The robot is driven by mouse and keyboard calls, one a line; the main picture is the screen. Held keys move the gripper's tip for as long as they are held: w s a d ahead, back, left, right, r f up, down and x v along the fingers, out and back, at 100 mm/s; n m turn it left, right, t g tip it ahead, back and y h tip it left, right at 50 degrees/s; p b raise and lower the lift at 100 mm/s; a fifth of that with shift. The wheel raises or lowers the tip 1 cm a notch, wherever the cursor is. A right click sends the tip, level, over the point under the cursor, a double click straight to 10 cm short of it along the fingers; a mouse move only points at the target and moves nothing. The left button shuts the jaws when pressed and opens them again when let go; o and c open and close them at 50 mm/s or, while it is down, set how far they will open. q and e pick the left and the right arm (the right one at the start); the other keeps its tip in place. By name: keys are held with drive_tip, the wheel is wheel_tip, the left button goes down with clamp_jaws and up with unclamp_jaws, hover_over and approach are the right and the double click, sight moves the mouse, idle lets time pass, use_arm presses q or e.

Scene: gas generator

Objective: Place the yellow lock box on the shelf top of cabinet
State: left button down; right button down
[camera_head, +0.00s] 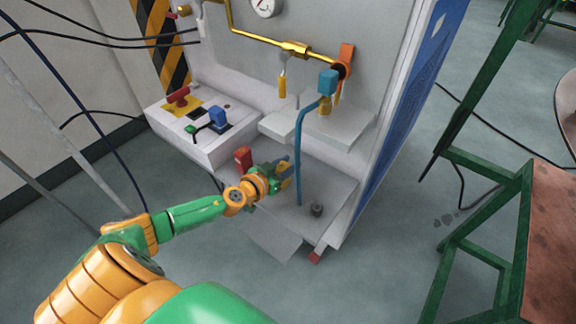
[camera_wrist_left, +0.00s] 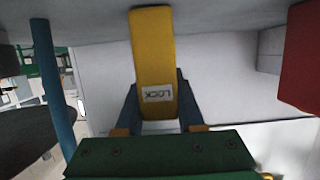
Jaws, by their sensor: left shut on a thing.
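The yellow lock box (camera_wrist_left: 153,50) is between the two dark fingers of my left gripper (camera_wrist_left: 155,108) in the left wrist view, its white "LOCK" label upside down. In the head view my left gripper (camera_head: 283,174) reaches over the lower platform (camera_head: 325,191) of the grey cabinet (camera_head: 300,80); the box is mostly hidden there. The gripper is shut on the box. I cannot tell whether the box touches the cabinet. A small grey shelf (camera_head: 347,131) juts from the cabinet above and to the right of the gripper. My right gripper is not in view.
A red block (camera_head: 243,158) stands just left of the gripper. A blue hose (camera_head: 298,150) hangs to its right, and a dark knob (camera_head: 317,210) sits on the platform. A white control box (camera_head: 205,130) with red and blue switches is at left. A green-framed table (camera_head: 500,200) stands at right.

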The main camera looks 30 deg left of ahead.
use_arm(q)
drive_tip(key=shift+f, duration=0.15)
drive_tip(key=c, duration=0.5)
unclamp_jaws()
drive_tip(key=shift+r, duration=0.25)
drive_tip(key=v, duration=1.1)
drive_tip(key=shift+s, duration=0.1)
drive_tip(key=shift+s+a+r, duration=0.1)
drive_tip(key=shift+s+r, duration=0.05)
drive_tip(key=shift+s, duration=0.25)
